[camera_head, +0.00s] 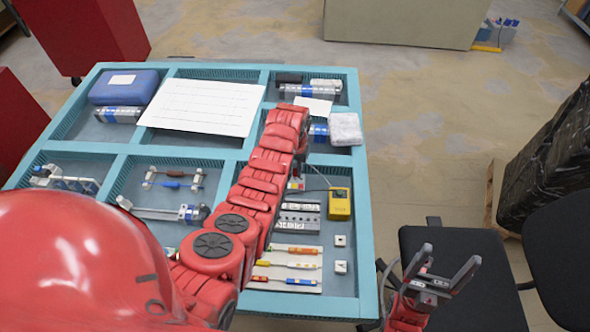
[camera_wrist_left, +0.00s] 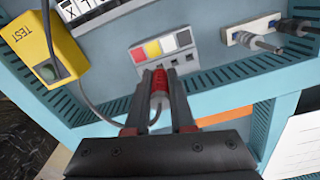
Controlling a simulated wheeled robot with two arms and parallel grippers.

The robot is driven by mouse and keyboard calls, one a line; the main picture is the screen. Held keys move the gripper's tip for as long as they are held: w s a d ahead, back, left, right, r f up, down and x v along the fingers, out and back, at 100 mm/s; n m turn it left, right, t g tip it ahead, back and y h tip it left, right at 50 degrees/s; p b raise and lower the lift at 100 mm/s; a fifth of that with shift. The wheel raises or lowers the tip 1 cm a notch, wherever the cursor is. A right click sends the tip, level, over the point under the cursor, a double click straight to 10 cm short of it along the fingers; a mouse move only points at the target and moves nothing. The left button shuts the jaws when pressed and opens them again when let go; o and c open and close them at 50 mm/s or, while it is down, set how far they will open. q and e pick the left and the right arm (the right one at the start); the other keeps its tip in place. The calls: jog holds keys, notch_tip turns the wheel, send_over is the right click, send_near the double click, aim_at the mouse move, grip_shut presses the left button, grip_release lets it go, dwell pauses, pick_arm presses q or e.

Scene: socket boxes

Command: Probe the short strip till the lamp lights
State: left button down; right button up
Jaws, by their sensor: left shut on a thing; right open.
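The short strip (camera_wrist_left: 165,50) is a grey block with white, yellow, red and grey squares above dark sockets. It lies just ahead of my left gripper (camera_wrist_left: 160,82) in the left wrist view. That gripper is shut on a red probe (camera_wrist_left: 159,85) with a dark cable. The probe's tip is at the strip's socket side; I cannot tell whether it is inside a socket. The yellow tester (camera_head: 340,203) also shows in the wrist view (camera_wrist_left: 52,45); I see no clearly lit lamp on it. In the head view my left arm hides its gripper. My right gripper (camera_head: 447,260) is open and empty.
The teal divided tray (camera_head: 367,230) holds a grey strip block (camera_head: 298,217), a plate with coloured pieces (camera_head: 288,268) and small white blocks (camera_head: 340,267) near the tester. A white sheet (camera_head: 202,105) lies at the back. A black chair (camera_head: 455,275) stands by my right gripper.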

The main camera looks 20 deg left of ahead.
pick_arm(q)
jog(key=shift+f+b, duration=0.4)
jog(key=shift+f, duration=0.2)
jog(key=c, duration=0.7)
grip_release()
